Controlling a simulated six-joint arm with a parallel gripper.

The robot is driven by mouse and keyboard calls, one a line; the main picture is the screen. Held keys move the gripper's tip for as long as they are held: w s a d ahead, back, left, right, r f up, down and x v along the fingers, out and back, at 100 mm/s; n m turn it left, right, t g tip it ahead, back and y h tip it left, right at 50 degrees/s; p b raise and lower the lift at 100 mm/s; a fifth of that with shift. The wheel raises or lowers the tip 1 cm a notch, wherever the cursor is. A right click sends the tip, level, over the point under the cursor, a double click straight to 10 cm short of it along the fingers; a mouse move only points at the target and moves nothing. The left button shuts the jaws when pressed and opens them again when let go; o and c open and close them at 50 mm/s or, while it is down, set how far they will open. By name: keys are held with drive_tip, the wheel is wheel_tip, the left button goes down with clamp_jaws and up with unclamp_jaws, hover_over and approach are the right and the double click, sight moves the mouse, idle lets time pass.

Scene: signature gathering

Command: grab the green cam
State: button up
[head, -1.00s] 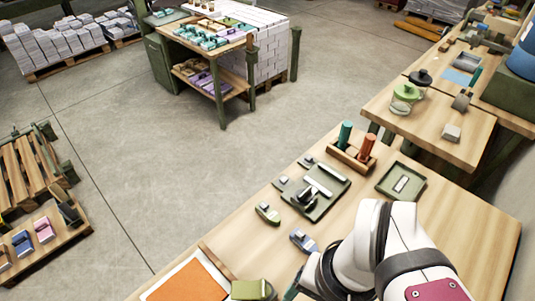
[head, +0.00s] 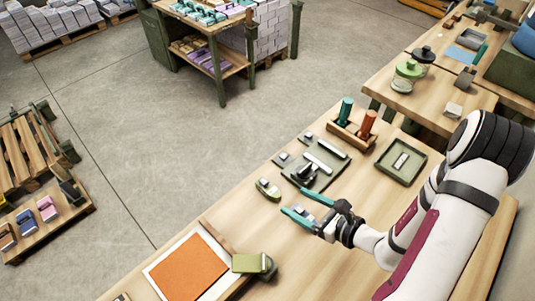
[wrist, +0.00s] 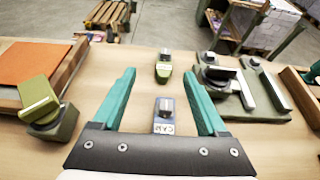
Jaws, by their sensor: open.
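The green cam (head: 268,189) is a small green block with a grey piece on top, lying on the wooden table. It also shows in the wrist view (wrist: 163,70), just beyond my fingertips and roughly centred between them. My gripper (head: 294,202) is open with teal fingers spread apart, and it points toward the green cam. A blue block lettered CAM (wrist: 166,116) lies nearer, between the two fingers in the wrist view (wrist: 158,74). No contact shows between the fingers and either block. The green cam's own lettering is too small to read.
A green plate (head: 335,170) with grey parts lies to the right of the cam. An olive stamp-like object (head: 250,263) and an orange sheet (head: 188,263) lie at the left. A wooden holder with teal and orange cylinders (head: 346,139) and a green tray (head: 420,165) stand further back.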

approach(266, 182)
drive_tip(key=x, duration=0.5)
drive_tip(key=shift+s+a+f, duration=0.15)
drive_tip(key=shift+a, duration=0.15)
drive_tip(key=x, duration=0.6)
drive_tip(key=shift+w+d, duration=0.15)
drive_tip(key=shift+w, duration=0.15)
clamp_jaws()
idle(0.4)
